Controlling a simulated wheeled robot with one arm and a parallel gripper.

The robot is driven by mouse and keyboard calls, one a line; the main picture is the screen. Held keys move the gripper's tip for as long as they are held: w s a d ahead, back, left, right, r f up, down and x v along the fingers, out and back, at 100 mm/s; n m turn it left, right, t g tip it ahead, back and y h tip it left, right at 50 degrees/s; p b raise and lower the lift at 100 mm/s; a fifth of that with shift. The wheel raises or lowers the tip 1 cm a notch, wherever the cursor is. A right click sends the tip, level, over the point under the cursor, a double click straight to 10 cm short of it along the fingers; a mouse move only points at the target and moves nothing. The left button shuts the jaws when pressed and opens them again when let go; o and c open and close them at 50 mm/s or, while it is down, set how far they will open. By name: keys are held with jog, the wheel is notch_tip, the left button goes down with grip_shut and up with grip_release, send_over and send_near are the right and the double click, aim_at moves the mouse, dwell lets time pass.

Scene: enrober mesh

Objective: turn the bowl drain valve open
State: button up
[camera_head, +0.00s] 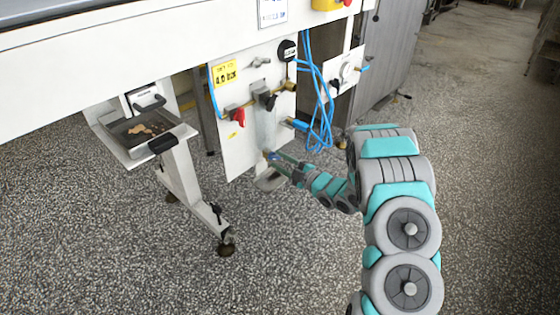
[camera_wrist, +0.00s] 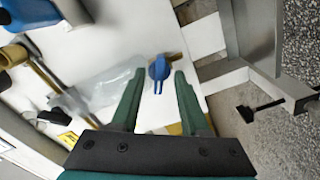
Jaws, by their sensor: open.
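A small blue valve handle (camera_wrist: 158,70) stands on the white panel in the wrist view, with its narrow end pointing down the picture. It lies between the tips of my gripper (camera_wrist: 159,78), which is open with one green finger on either side. No contact shows; I cannot tell how far the handle sits in depth. In the head view my gripper (camera_head: 275,159) is at the lower right part of the white panel (camera_head: 233,152), and the fingers largely hide the blue handle there. No readable label marks it as the bowl drain valve.
A clear plastic-like piece (camera_wrist: 112,85) is left of the fingers. A tray (camera_head: 140,128) stands to the left. Speckled floor lies open below.

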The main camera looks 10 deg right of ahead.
jog(key=shift+w, duration=0.1)
grip_shut()
dwell(0.3)
